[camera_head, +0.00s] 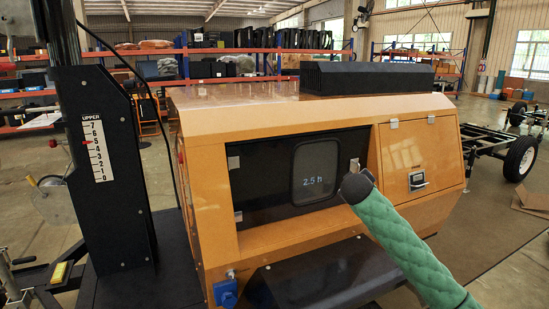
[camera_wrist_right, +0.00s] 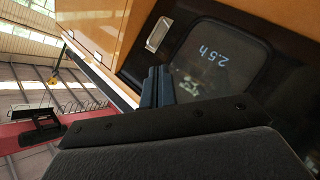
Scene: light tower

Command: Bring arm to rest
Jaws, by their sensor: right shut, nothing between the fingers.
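My right arm, in a green padded sleeve, comes in from the lower right in the head view. Its dark gripper (camera_head: 357,184) is in front of the black panel of the orange light tower housing (camera_head: 290,238). In the right wrist view the fingers (camera_wrist_right: 157,86) are shut together and empty. The same window (camera_head: 314,172) shows in the head view. Whether the fingers touch the panel cannot be told. My left arm is not in view.
A black mast column (camera_head: 100,170) with a numbered scale stands at the left. An orange side door (camera_head: 420,150) with a latch is right of the panel. A trailer frame with wheels (camera_head: 520,158) stands at the far right. Shelves line the back. Open floor lies at the right.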

